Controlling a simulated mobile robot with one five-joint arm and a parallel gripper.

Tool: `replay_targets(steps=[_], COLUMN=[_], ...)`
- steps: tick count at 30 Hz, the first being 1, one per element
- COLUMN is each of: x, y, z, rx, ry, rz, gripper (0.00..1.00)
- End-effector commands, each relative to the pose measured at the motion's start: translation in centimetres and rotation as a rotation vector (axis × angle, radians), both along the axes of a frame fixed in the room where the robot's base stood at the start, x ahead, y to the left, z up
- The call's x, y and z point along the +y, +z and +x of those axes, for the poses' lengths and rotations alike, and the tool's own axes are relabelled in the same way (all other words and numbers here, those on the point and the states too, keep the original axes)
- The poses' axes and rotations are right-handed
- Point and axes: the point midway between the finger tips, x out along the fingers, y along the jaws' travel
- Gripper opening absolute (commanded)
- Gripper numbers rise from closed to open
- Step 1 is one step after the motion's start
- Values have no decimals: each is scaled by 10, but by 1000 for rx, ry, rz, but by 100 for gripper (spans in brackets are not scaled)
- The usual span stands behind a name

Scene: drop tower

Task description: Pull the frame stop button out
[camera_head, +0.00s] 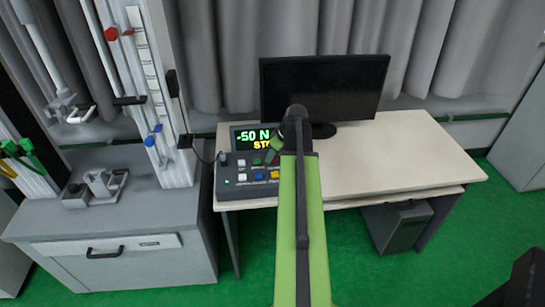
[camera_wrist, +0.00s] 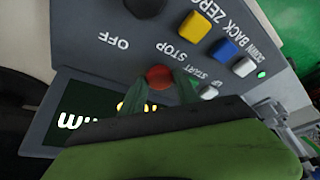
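A round red button (camera_wrist: 160,77) sits on the dark grey control panel (camera_wrist: 75,45), below the word STOP in the wrist view. My gripper (camera_wrist: 161,92) has its two dark green fingers apart, one on each side of the red button. I cannot tell whether both fingers touch it. In the head view the same panel (camera_head: 229,181) stands at the desk's left end, and my gripper (camera_head: 274,150) is over its right part. The arm hides some of the panel there.
A lit display (camera_head: 255,138) rises behind. A monitor (camera_head: 330,85) stands behind my arm. The desk (camera_head: 400,150) is clear to the right.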

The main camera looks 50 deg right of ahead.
Motion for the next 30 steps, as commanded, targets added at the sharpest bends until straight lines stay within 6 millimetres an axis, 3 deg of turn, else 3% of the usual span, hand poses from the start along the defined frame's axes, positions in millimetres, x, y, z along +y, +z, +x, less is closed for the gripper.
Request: replay_targets(steps=[1,6,16,21,29,30], x=[0,0,0,-1,-1,-1], y=[0,0,1,17,14,14], z=[0,0,-1,-1,0,0], rx=[0,0,0,0,-1,-2], ry=[0,0,-1,-1,-2,-2], rz=[0,0,0,0,0,0], gripper=[21,0,0,0,0,42])
